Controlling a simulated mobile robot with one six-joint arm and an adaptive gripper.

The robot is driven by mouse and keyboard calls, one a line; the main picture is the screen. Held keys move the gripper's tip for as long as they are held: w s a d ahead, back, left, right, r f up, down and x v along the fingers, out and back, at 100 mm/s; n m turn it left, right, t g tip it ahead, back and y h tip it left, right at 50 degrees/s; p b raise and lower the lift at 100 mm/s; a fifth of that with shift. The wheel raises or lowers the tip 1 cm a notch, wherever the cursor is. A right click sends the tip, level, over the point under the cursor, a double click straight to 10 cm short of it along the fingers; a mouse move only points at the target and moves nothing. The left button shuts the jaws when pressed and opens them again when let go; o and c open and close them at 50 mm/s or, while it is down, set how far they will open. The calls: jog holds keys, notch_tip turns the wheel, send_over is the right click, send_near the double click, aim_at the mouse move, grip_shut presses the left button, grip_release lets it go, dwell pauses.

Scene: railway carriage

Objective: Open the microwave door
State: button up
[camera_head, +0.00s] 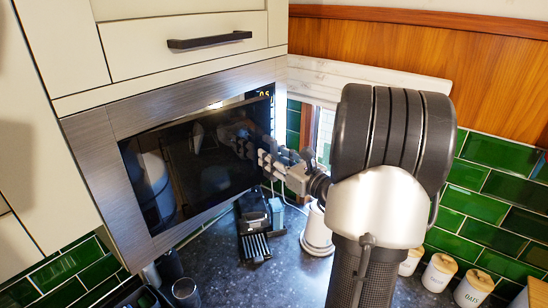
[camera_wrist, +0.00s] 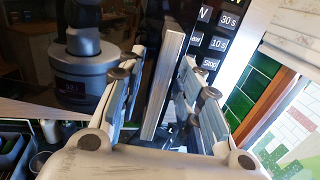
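The microwave (camera_head: 90,150) is built into the cabinets at the left. Its dark glass door (camera_head: 185,165) looks closed and reflects my arm. My gripper (camera_head: 262,160) is at the right part of the door front. In the wrist view, a vertical silver bar handle (camera_wrist: 163,85) stands between the two fingers of my gripper (camera_wrist: 165,60). The fingers are spread, with a visible gap to the bar on the left; the right finger is close to it, and I cannot tell whether it touches. The buttons (camera_wrist: 214,45) lie just right of the handle. The handle is hard to make out in the head view.
A drawer with a dark handle (camera_head: 209,40) is above the microwave. Below is a dark counter (camera_head: 285,275) with a black appliance (camera_head: 252,228), a white round-based object (camera_head: 317,232) and lidded canisters (camera_head: 438,273). A green tiled wall (camera_head: 497,152) is at the right.

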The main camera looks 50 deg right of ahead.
grip_shut()
dwell(0.6)
